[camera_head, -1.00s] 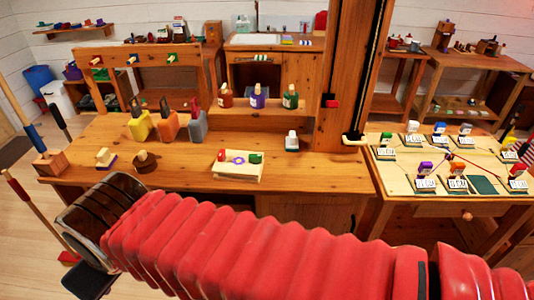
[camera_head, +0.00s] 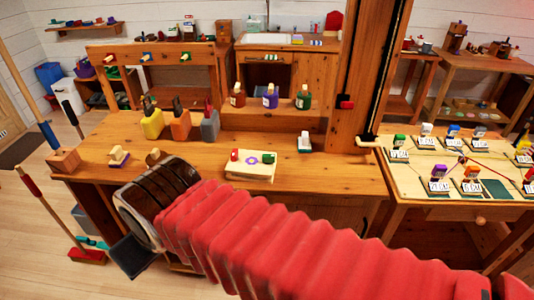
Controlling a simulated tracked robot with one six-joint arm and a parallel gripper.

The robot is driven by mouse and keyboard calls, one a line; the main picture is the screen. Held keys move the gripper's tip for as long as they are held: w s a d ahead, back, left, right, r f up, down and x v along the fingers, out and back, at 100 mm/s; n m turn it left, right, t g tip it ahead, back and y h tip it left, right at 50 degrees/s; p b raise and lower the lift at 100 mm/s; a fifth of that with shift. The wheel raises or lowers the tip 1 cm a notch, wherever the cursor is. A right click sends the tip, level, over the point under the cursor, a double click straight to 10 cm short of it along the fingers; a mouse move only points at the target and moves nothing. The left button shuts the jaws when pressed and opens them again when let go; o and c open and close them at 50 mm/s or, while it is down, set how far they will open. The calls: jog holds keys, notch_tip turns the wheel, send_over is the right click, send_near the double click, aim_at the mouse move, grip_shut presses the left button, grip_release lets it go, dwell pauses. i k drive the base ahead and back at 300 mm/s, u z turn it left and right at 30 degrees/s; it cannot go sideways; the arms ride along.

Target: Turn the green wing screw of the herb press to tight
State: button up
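The herb press appears to be the small cream board (camera_head: 251,173) lying flat on the wooden bench. A green piece (camera_head: 269,158), likely the wing screw, sits at its right end, with a red piece (camera_head: 235,155) at its left end and a purple ring between them. The green piece is too small to tell how its wings stand. My red-sleeved arm crosses the foreground. My gripper (camera_head: 132,258), at its dark far end, is at lower left, in front of the bench and apart from the press. Its fingers are not clear.
Yellow, orange and grey holders (camera_head: 181,125) stand behind the press at left; several bottles (camera_head: 270,96) stand on a raised shelf behind. A small white-topped object (camera_head: 304,142) is right of the press. A wooden post (camera_head: 366,70) rises at right, beside a table with labelled blocks.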

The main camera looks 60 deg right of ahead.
aim_at(268, 159)
jog(key=u, duration=0.05)
jog(key=i, duration=1)
jog(key=z, duration=0.05)
